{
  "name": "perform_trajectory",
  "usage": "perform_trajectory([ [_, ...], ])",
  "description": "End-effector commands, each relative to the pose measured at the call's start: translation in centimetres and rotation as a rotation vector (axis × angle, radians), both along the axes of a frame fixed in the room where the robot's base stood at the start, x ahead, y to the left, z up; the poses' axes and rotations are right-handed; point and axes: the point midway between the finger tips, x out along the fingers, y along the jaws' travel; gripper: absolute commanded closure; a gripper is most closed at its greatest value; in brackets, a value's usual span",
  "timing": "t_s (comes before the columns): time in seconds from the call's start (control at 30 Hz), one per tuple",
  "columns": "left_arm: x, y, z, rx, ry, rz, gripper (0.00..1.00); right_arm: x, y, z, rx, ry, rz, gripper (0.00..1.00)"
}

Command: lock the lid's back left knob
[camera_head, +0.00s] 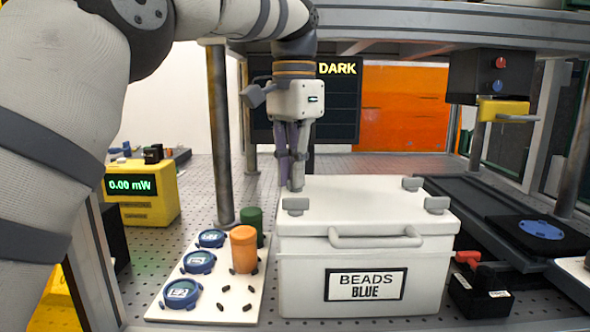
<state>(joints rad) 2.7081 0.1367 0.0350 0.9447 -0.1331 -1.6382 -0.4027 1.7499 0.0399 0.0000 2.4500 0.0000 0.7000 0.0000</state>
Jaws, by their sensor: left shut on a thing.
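The white box labelled BEADS BLUE (365,285) stands on the perforated table with its white lid (360,200) on. The lid has a grey handle (375,241) at the front. Grey knobs show at the front left (295,205), front right (437,205) and back right (412,183) corners. My left gripper (294,184) points down at the lid's back left corner, its fingers closed around the back left knob. That knob is hidden by the fingers, so its turn cannot be told. My right gripper is out of view.
Left of the box, a white board (233,298) carries several blue-capped round pieces, an orange cylinder (243,249) and a green cylinder (251,226). A yellow power meter (143,196) stands further left. A dark rail (480,215) lies to the right. A metal post (219,130) rises behind the board.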

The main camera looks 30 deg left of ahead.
Motion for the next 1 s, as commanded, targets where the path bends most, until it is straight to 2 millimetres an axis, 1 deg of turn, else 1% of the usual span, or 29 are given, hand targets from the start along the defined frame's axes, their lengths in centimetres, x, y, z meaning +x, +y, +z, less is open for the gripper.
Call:
perform_trajectory([
  [0.2,-0.03,0.09,0.02,-0.002,0.001,-0.201,1.00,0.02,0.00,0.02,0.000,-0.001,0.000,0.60],
  [0.5,0.03,0.18,0.01,0.000,0.002,-0.439,1.00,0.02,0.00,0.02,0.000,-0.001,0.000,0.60],
  [0.7,0.07,0.22,0.01,-0.002,0.001,-0.547,1.00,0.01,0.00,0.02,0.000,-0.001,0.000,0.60],
  [1.0,0.09,0.25,0.03,0.000,0.001,-0.627,1.00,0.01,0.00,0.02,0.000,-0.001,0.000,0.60],
])
